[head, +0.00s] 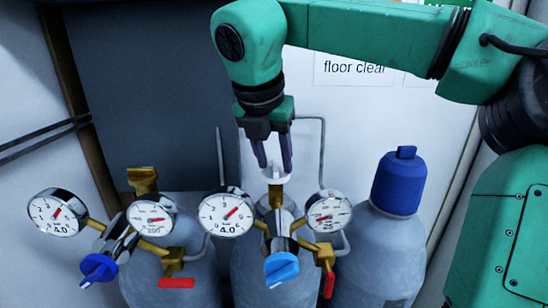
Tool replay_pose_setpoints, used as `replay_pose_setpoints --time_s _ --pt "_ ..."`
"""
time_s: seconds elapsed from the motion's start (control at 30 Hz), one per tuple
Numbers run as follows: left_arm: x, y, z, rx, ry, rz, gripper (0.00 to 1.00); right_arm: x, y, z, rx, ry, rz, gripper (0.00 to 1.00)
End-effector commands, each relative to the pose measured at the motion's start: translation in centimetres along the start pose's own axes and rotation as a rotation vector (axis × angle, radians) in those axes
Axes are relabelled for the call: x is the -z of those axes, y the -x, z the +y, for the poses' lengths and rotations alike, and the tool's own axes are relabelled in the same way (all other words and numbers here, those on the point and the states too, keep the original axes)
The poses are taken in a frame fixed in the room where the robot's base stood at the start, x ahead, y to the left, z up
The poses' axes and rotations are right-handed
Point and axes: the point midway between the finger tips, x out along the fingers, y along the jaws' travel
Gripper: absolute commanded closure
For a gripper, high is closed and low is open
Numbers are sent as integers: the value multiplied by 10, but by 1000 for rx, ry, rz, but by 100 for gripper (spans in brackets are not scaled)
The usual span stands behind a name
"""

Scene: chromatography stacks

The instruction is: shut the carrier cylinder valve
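Three grey gas cylinders stand in a row in the head view; no name labels on them are readable, so I cannot tell which is the carrier. The left cylinder (190,283) has a brass valve top (143,180). My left gripper is not in view.
Several round gauges stick out in front, such as the left one (57,213), with blue knobs (282,269) and red levers (176,283) below. The right cylinder (382,255) wears a blue cap (399,182). A thin pipe (323,150) rises behind. A "floor clear" sign (354,68) hangs on the wall.

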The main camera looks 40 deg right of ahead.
Motion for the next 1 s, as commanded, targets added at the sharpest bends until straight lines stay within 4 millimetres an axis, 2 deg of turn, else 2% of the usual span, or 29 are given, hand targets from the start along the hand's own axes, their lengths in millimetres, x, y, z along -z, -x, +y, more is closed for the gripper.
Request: replay_pose_setpoints --time_s 0.33,0.47,0.6,0.7,1.0 --pt "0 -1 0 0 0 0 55 0 3 0 -1 2 0 48" --pt "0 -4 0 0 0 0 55 0 24 1 -3 1 1 48" --pt "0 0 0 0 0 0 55 -1 56 1 -2 2 2 48" --pt "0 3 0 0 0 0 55 -1 71 1 -1 2 2 48" --pt "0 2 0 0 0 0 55 0 74 1 1 2 1 48"
